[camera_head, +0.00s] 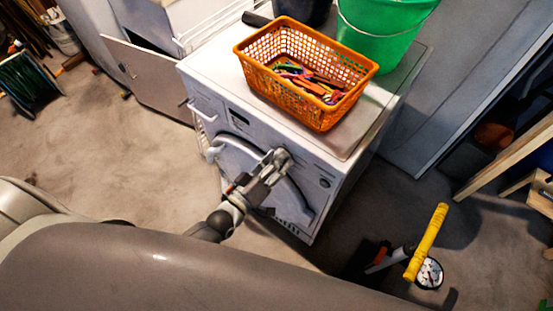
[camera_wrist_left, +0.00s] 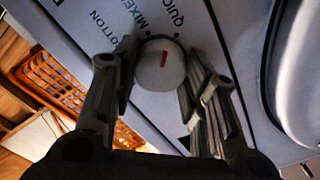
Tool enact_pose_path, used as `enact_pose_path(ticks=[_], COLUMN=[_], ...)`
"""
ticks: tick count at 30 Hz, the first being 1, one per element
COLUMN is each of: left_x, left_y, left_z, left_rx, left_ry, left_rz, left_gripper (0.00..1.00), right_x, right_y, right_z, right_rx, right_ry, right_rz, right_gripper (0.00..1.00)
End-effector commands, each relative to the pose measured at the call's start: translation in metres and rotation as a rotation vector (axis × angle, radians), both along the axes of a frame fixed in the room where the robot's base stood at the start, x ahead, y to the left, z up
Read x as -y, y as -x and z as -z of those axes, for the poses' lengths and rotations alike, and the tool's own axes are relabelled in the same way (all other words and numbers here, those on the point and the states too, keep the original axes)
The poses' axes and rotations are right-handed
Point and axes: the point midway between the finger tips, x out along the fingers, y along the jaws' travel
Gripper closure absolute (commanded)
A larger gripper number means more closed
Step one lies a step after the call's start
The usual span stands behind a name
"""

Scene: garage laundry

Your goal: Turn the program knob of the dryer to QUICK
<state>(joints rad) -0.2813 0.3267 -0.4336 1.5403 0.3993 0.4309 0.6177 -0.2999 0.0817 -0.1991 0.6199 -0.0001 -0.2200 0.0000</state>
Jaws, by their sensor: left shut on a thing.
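The dryer (camera_head: 206,85) is the white machine in the middle of the head view, its front facing me. Its program knob (camera_wrist_left: 150,75) is round and white with a red mark and shows in the left wrist view. COTTON, MIXED and QUICK are printed around it. The red mark points up in that picture, towards the MIXED and QUICK side; exactly which label it meets is unclear. My left gripper (camera_head: 277,160) is at the dryer's front panel. In the left wrist view its fingers (camera_wrist_left: 157,75) are shut on the knob from both sides. My right gripper is not in view.
On the dryer top stand an orange basket (camera_head: 259,77) of clothespins and a green bucket (camera_head: 385,30). A hose reel (camera_head: 25,82) is at far left. Floor left of the dryer is clear.

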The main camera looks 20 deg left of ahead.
Motion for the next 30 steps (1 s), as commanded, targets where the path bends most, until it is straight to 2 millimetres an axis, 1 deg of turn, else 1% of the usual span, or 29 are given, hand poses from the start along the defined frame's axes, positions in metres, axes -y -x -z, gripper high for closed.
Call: enact_pose_path(ticks=[6, 12, 18, 30], left_x=[0.0006, 0.0005, 0.0007, 0.0006], left_y=[-0.0001, -0.0001, 0.0, 0.0001], left_z=[-0.0007, -0.0007, -0.0002, 0.0003], left_rx=[0.051, 0.082, 0.098, 0.1], left_ry=[-0.141, -0.225, -0.267, -0.278], left_rz=[0.001, 0.0, 0.0, 0.0], left_gripper=[0.83, 0.83, 0.83, 0.83], right_x=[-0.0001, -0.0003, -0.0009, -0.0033], right_y=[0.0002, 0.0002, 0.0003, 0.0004], right_z=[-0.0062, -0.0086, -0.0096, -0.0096], right_rx=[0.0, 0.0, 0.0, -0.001], right_ry=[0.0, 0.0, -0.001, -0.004], right_rz=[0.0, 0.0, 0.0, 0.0], right_gripper=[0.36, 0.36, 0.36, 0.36])
